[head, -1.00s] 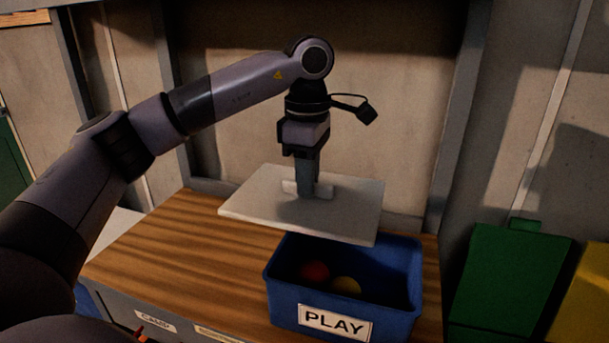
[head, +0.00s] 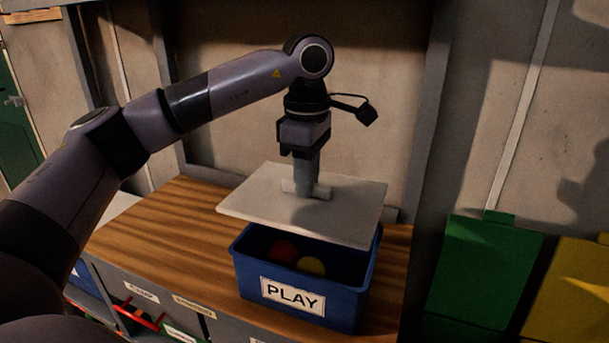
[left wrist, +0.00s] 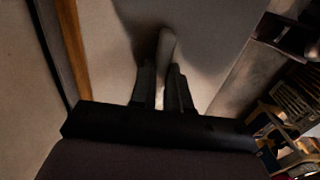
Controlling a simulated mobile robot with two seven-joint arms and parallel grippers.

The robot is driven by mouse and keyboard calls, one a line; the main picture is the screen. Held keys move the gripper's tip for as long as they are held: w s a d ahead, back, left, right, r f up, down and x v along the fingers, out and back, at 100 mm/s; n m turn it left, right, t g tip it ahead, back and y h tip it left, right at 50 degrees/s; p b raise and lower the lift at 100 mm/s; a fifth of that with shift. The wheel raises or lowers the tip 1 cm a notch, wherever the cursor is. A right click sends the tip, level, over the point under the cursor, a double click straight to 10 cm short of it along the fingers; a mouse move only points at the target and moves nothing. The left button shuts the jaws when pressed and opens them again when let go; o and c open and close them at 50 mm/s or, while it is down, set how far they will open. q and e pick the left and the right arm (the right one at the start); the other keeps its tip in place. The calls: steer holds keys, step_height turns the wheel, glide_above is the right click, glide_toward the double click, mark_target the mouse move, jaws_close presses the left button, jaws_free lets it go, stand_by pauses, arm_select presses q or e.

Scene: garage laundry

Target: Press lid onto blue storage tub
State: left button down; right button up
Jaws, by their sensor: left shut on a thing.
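The blue storage tub (head: 345,300) stands on the wooden worktop with a white PLAY label on its front. A red ball (head: 284,250) and a yellow ball (head: 311,266) show inside it. The pale flat lid (head: 255,205) hangs above the tub, covering its back part in the picture and reaching past it to the left. My left gripper (head: 308,188) points down and is shut on the lid's handle (head: 322,191). In the left wrist view the handle (left wrist: 166,48) sits between the fingers. The tub's back rim is hidden by the lid. My right gripper is not in view.
The wooden worktop (head: 160,220) is clear to the left of the tub. Labelled grey fronts (head: 225,318) lie below its front edge. A wall and grey posts (head: 425,130) stand behind. Green (head: 485,270) and yellow (head: 570,295) bins stand at the right.

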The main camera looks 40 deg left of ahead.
mark_target(309, 203)
arm_select(q)
steer(key=shift+d, duration=0.4)
step_height(309, 203, down, 5)
steer(key=b, duration=0.4)
steer(key=shift+a, duration=0.1)
steer(key=shift+f+b, duration=0.5)
steer(key=shift+f, duration=0.2)
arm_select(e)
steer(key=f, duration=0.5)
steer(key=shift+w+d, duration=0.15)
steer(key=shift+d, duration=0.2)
arm_select(q)
steer(key=shift+f, duration=0.1)
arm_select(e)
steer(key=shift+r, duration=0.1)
arm_select(q)
steer(key=shift+f, duration=0.5)
steer(key=c, duration=0.5)
jaws_free()
steer(key=shift+c, duration=0.2)
